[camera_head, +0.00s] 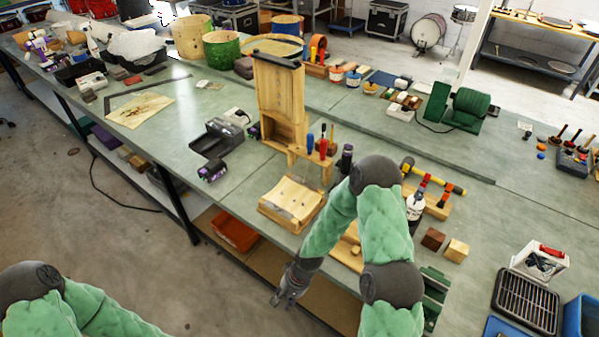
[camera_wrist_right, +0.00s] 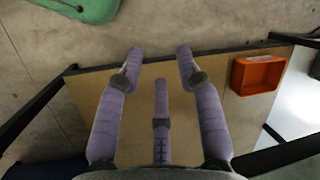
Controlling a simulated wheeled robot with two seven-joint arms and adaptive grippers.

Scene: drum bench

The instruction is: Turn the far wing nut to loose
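I cannot make out a wing nut in either view. A tall wooden stand (camera_head: 281,90) is upright on the bench, and a low wooden block with a curved top (camera_head: 292,203) lies at the front edge. My right gripper (camera_head: 276,301) hangs off the bench's front edge, below and in front of this block. In the right wrist view its purple fingers (camera_wrist_right: 158,62) are spread apart with nothing between them. My right arm hides part of the bench. Of my left arm only green links show at the lower left; its gripper is out of frame.
An orange bin (camera_head: 234,231) sits on the lower shelf, also seen in the right wrist view (camera_wrist_right: 257,74). A tool rack with screwdrivers (camera_head: 312,152) adjoins the tall stand. A dark device (camera_head: 216,138) stands left of it.

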